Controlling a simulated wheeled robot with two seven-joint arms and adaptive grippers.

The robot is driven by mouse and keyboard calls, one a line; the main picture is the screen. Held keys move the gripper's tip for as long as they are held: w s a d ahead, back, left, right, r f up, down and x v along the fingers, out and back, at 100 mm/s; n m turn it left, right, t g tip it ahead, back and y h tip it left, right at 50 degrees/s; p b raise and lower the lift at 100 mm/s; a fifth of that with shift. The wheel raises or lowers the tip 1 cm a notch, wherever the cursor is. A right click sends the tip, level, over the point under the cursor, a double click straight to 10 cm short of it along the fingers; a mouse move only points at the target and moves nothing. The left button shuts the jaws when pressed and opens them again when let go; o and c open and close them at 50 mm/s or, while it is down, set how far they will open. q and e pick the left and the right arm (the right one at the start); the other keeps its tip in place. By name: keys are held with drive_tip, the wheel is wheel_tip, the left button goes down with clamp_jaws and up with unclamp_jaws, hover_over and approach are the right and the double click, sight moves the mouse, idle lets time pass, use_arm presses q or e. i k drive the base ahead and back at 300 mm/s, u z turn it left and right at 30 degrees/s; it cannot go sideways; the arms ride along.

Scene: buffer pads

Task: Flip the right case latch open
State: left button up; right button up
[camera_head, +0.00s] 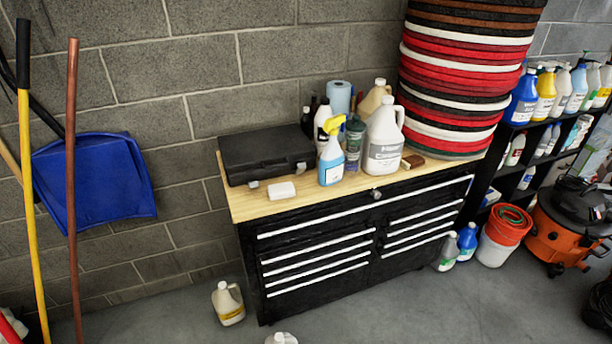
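A black case (264,150) lies shut on the wooden top (250,207) of a black drawer cabinet, at its left end. Two small latches show on its front face. The left latch (253,184) is pale grey. The right latch (300,167) is near the case's front right corner. It is too small to tell for sure whether it is up or down. Neither of my grippers is in view.
A white block (281,190) lies just in front of the case. A blue spray bottle (331,160) stands close to its right, with a white jug (383,138) further right. Floor in front is mostly clear.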

sight(301, 167)
drive_tip(key=z, duration=0.8)
drive_tip(key=i, duration=0.9)
drive_tip(key=u, duration=0.1)
